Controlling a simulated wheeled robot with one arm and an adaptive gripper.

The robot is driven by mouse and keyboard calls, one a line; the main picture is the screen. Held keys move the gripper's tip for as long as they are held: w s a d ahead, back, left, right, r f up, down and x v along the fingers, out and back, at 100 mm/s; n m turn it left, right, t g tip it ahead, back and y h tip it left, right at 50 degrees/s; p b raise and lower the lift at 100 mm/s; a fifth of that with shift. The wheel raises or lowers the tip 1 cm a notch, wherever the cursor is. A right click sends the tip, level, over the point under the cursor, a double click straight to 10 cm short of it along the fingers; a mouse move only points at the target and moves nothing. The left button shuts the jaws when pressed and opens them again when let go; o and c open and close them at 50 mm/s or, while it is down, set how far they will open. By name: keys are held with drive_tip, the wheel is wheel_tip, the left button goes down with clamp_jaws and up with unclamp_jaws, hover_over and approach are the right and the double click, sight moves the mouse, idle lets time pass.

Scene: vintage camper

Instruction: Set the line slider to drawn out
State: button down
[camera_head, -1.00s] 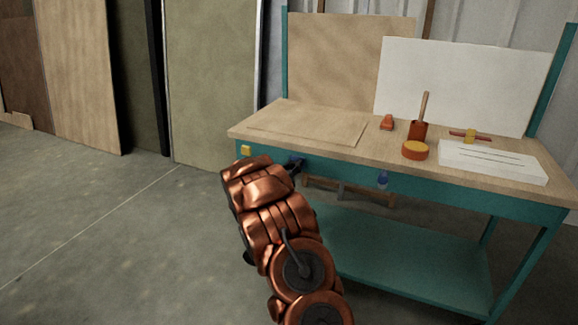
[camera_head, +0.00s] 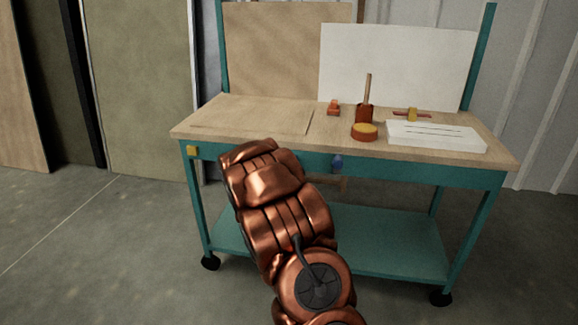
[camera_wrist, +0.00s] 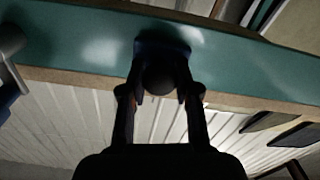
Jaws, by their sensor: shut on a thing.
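In the wrist view my gripper (camera_wrist: 159,92) is shut on a dark round knob (camera_wrist: 158,78), with one finger on each side. Behind the knob is a dark blue mount (camera_wrist: 162,47) on the teal front rail (camera_wrist: 90,50) of the workbench. The held knob appears to be the line slider; how far it stands out from the rail is hard to tell. In the head view my copper arm hides the gripper and this knob.
The workbench's wooden top (camera_head: 250,100) carries a white slotted block (camera_head: 437,137), a round yellow-orange piece (camera_head: 365,131) and small tools. A blue knob (camera_head: 337,162) and a yellow square (camera_head: 192,150) are on its front rail. Concrete floor (camera_head: 100,235) is clear at left.

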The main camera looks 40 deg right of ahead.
drive_tip(key=c, duration=0.8)
unclamp_jaws()
drive_tip(key=v, duration=1.2)
drive_tip(key=shift+r, duration=0.1)
idle(0.3)
